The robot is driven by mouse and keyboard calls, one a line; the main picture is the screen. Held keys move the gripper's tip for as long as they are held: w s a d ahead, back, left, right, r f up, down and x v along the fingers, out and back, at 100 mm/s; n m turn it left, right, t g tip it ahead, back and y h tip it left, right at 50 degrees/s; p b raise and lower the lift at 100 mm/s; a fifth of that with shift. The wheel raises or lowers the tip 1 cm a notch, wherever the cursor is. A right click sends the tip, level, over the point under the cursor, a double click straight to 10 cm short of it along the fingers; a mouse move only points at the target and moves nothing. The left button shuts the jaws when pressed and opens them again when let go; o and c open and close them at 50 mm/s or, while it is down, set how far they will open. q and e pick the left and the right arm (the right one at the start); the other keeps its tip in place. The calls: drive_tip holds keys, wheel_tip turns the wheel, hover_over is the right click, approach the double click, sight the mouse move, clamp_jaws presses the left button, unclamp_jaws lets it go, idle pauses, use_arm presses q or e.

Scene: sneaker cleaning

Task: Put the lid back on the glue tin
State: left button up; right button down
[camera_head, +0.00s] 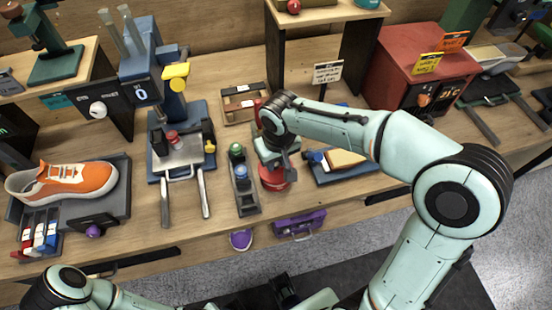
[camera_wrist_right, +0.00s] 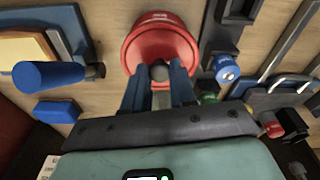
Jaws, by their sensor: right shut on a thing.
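My right gripper (camera_head: 277,160) points down over the red glue tin (camera_head: 274,181) near the front of the bench. In the right wrist view, the gripper (camera_wrist_right: 160,85) is shut on the grey knob (camera_wrist_right: 160,73) of the red lid (camera_wrist_right: 160,50). The round lid lies in front of the tin in that view and hides most of it. I cannot tell whether the lid touches the tin's rim or is just above it. My left gripper is not in view; only part of the left arm shows at the bottom left.
A narrow tray (camera_head: 246,203) with small bottles stands just left of the tin. A blue tray (camera_head: 357,174) with a tan block lies to its right. An orange sneaker (camera_head: 66,181) sits at far left. A red cabinet (camera_head: 400,72) stands at back right.

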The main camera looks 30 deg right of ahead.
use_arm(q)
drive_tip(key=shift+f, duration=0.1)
use_arm(e)
drive_tip(key=shift+f, duration=0.1)
idle(0.6)
drive_tip(key=shift+c, duration=1.8)
unclamp_jaws()
drive_tip(key=shift+r+p, duration=2.45)
drive_tip(key=shift+r, duration=1.05)
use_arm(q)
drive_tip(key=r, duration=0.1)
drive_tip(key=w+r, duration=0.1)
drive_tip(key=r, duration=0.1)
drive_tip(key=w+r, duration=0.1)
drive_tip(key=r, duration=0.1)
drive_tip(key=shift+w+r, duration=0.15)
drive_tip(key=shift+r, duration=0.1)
use_arm(e)
clamp_jaws()
